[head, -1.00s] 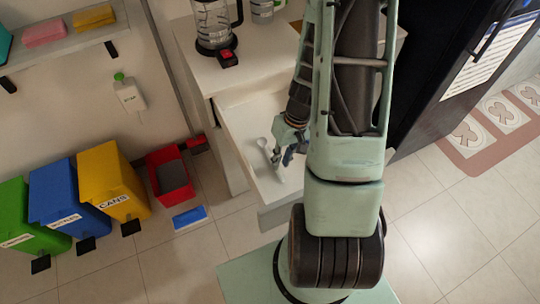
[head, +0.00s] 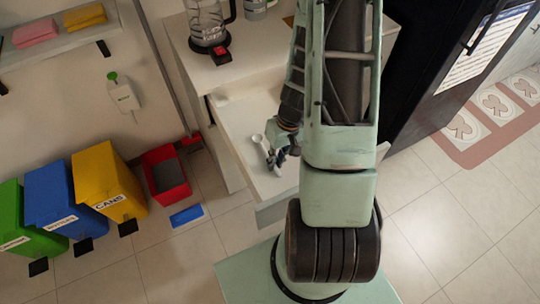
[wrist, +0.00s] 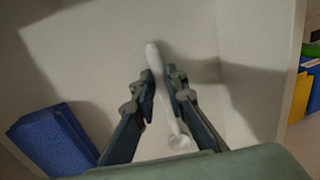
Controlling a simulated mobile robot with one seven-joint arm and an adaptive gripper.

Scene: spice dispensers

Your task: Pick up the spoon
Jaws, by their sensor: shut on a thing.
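A white spoon (head: 265,146) is in the open white drawer (head: 236,150) below the counter. In the wrist view the spoon (wrist: 154,56) runs lengthwise between the two dark fingers of my gripper (wrist: 164,88). My gripper (head: 276,156) is shut on the spoon's middle part in the drawer. One end of the spoon points away from the gripper and the other end lies towards the palm. I cannot tell whether the spoon touches the drawer floor.
A blue block (wrist: 50,140) lies at lower left in the wrist view. A coffee maker (head: 208,24) stands on the counter above the drawer. A red bin (head: 166,174), several coloured bins and a dark fridge (head: 432,75) flank the drawer.

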